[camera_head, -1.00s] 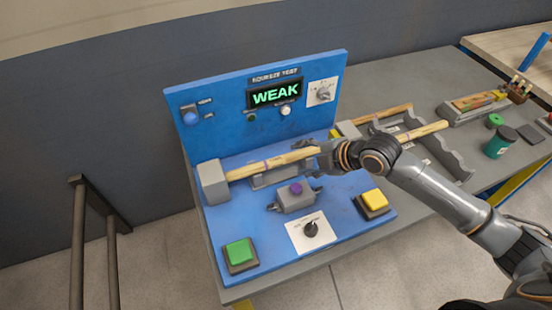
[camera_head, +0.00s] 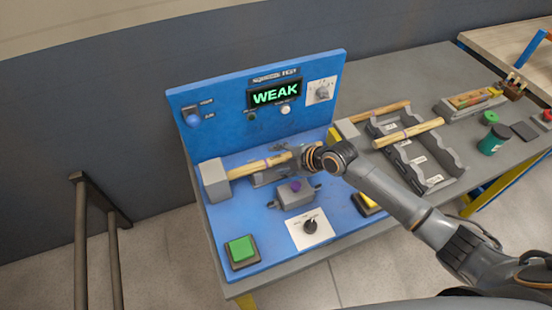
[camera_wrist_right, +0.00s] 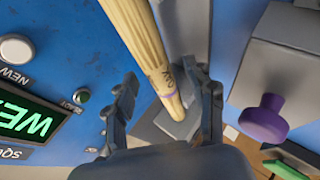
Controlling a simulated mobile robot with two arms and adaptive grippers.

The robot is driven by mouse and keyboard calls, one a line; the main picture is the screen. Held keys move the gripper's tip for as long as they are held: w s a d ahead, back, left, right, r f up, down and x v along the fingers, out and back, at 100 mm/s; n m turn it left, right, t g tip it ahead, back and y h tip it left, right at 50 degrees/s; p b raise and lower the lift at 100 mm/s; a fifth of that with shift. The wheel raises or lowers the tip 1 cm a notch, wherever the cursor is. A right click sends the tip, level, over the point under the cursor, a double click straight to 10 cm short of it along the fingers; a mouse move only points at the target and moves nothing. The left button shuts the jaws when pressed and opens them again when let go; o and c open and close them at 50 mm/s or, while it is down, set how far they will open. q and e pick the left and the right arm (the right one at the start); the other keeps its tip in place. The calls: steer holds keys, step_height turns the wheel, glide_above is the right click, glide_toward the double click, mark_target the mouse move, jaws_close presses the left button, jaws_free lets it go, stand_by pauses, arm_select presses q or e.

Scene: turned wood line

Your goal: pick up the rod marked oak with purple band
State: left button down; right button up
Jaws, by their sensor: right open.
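A pale wooden rod (camera_head: 245,170) lies in the blue test station, its left end at a grey block (camera_head: 214,181). It has a purple band near its middle. My right gripper (camera_head: 300,158) is at the rod's right part. In the wrist view my right gripper (camera_wrist_right: 167,100) is open, with one finger on each side of the rod; the rod is not clamped. My left gripper is not in view.
The station's display (camera_head: 275,94) reads WEAK. A grey rack (camera_head: 440,182) with another banded rod (camera_head: 408,133) is at right. A green jar (camera_head: 494,140) stands beyond.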

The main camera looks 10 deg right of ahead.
steer(key=c, duration=1.1)
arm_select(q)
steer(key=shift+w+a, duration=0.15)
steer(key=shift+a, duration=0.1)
arm_select(e)
jaws_close()
steer(key=shift+d+r, duration=0.1)
steer(key=shift+r, duration=0.05)
